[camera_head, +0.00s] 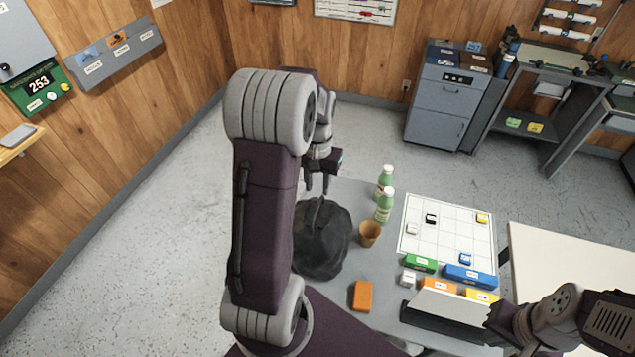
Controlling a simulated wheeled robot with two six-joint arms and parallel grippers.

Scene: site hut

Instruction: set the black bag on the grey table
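The black bag (322,243) looks slumped and upright at the left part of the grey table (385,285). It seems to rest on the tabletop, though my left arm hides its left side and the table edge there. Whether the fingertips touch the bag is unclear. My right gripper (500,325) is at the right end of a black and white holder (448,312) on the table; its fingers are hard to make out.
Two green bottles (384,206), a brown cup (369,234) and an orange block (362,296) stand right of the bag. A white grid board (447,232) and several coloured blocks fill the table's right side. A cream table (560,265) stands further right.

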